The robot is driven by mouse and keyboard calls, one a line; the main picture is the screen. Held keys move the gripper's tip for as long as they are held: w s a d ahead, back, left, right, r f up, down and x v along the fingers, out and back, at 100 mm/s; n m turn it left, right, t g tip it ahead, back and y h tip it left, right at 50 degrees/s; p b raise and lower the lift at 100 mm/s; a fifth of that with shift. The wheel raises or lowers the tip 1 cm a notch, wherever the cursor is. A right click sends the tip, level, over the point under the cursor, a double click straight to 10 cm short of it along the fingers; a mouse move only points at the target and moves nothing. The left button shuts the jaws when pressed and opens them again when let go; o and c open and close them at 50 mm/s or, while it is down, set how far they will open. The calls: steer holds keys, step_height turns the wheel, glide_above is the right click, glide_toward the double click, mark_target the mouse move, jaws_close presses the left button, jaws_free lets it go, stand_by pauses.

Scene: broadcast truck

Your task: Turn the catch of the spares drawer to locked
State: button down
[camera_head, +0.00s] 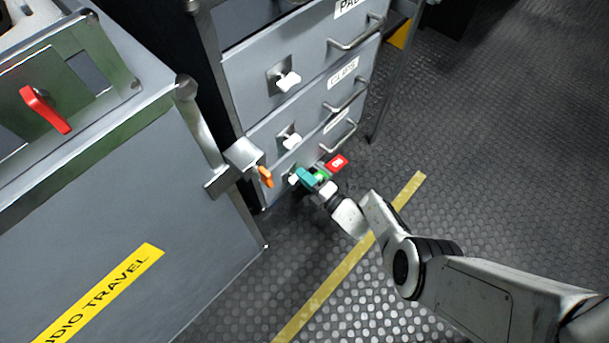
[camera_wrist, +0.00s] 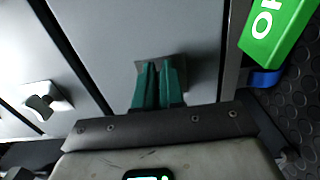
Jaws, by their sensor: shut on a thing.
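My gripper (camera_head: 308,178) has teal fingers and is at the catch at the lower left of the bottom drawer (camera_head: 313,152) of the grey cabinet. In the wrist view the teal fingers (camera_wrist: 157,86) are close together in front of a small grey backplate (camera_wrist: 181,64) on the drawer face. They are shut on the catch, whose knob is mostly hidden between them, so its turn cannot be read. The bottom drawer's label (camera_head: 337,121) is too small to read. A red tag (camera_head: 337,162) and a green tag (camera_wrist: 277,28), lettered in white, are beside the gripper.
The two drawers above have white catches (camera_head: 289,82) (camera_head: 291,141) and bar handles (camera_head: 347,97). A grey travel case (camera_head: 110,220) fills the left. Open floor (camera_head: 500,150) lies to the right.

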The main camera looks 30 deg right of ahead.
steer(key=shift+s+a+f, duration=0.25)
steer(key=shift+s+a, duration=0.1)
steer(key=shift+a, duration=0.15)
steer(key=c, duration=1.3)
jaws_free()
steer(key=shift+a, duration=0.1)
steer(key=shift+o, duration=0.3)
steer(key=shift+w+d+r, duration=0.15)
steer(key=shift+d, duration=0.1)
steer(key=p+v, duration=0.3)
steer(key=v, duration=0.7)
steer(key=shift+s, duration=0.4)
steer(key=shift+d, duration=0.1)
